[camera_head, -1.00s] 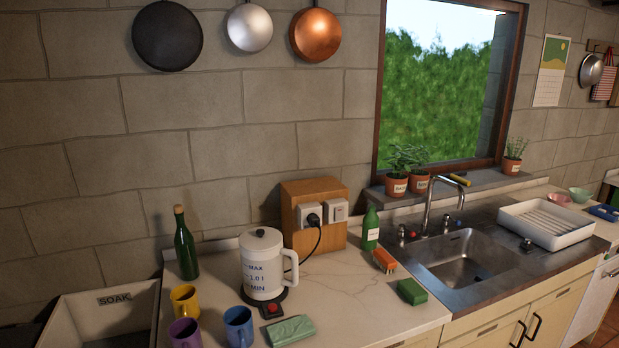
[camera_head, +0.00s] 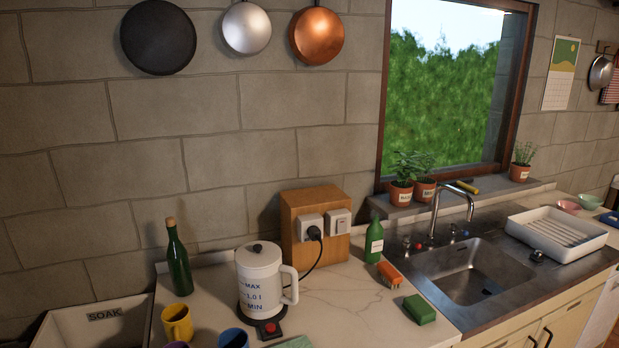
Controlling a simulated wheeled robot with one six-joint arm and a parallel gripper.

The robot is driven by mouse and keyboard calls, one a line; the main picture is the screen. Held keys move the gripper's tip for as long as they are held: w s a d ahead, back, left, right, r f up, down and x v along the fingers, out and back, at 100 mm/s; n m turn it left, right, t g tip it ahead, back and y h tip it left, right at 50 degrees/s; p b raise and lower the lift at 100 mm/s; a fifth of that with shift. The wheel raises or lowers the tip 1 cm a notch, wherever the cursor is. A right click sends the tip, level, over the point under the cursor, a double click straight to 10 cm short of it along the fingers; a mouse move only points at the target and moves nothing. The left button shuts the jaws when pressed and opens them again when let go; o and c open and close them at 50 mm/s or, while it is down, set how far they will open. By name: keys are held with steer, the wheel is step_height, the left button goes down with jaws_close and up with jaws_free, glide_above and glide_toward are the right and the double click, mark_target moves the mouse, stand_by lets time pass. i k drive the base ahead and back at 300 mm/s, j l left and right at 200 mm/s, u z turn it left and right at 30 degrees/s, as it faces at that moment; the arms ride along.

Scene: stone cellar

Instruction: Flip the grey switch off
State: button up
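A light grey switch (camera_head: 338,222) sits on the front of a wooden box (camera_head: 302,199) that stands on the counter against the stone wall. It is on the right half of the box front; whether its rocker is on or off is too small to tell. Left of it is a socket (camera_head: 310,226) with a black plug in it, and a black cord runs from the plug down behind the kettle. The white kettle (camera_head: 260,277) stands on a dark base with a red button (camera_head: 270,328) in front. My gripper is not in the view.
Counter before the box is clear.

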mark_target(342, 223)
steer(key=k+l, duration=0.1)
steer(key=i+l, duration=0.1)
steer(key=i, duration=0.4)
steer(key=i+l+z, duration=0.1)
steer(key=i, duration=0.4)
